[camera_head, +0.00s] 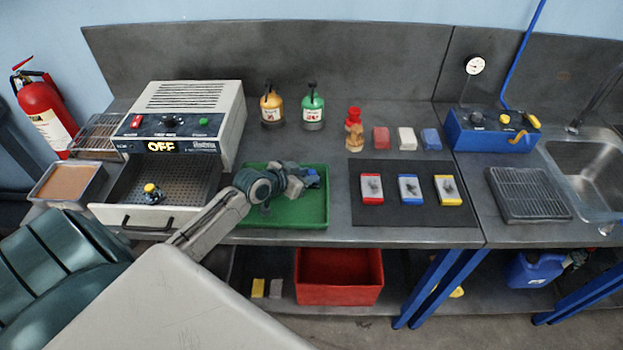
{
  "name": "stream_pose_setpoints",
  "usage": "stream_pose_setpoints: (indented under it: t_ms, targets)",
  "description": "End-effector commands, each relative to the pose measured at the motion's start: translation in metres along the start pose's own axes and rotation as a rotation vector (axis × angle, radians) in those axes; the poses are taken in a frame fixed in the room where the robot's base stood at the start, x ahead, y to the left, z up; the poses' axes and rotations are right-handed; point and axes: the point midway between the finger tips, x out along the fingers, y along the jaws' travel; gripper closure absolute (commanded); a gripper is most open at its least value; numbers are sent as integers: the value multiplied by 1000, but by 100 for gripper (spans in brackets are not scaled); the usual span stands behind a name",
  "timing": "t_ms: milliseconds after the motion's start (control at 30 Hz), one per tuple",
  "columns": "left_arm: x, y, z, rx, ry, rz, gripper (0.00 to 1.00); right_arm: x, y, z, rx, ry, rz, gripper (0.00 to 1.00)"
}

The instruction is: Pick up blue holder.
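A small blue thing (312,177), which looks like the blue holder, shows at the tip of my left gripper (305,182) over the right part of the green tray (285,212). The gripper hides most of it, so I cannot tell whether it is held or only touched. The finger gap is too small and covered to read. My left arm reaches in from the lower left across the tray's left side. My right gripper is not in view.
An oven (180,115) with its drawer (130,215) pulled out stands left of the tray. A yellow-topped holder (152,193) sits in the drawer. A black mat (412,215) with several packets lies to the right. Red, white and blue blocks (430,139) stand behind it.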

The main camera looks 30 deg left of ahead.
Motion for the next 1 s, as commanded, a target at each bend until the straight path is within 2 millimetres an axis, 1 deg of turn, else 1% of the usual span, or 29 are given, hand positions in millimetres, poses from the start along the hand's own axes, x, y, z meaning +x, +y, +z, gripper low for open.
stream_pose_setpoints:
  t_ms: [33, 67, 100, 367, 467, 567, 800, 900, 1000]
  targets:
    - [0, 0, 0, 0, 0, 0, 85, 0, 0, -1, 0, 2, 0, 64]
    - [0, 0, 0, 0, 0, 0, 91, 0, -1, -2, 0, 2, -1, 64]
    - [0, 0, 0, 0, 0, 0, 99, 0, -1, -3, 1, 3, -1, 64]
    - [0, 0, -1, 1, 2, 0, 100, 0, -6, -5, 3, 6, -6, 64]
    - [-3, 0, -7, 3, 3, 1, 100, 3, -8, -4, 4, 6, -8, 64]
    - [-10, 0, -20, 6, 6, 0, 100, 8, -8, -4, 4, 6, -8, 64]
    - [-33, 0, -63, 7, 6, 0, 100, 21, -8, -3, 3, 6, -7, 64]
    - [-41, 0, -76, 4, 5, 0, 100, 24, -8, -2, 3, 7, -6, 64]
    - [-46, 0, -84, 2, 3, 0, 100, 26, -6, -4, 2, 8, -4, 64]
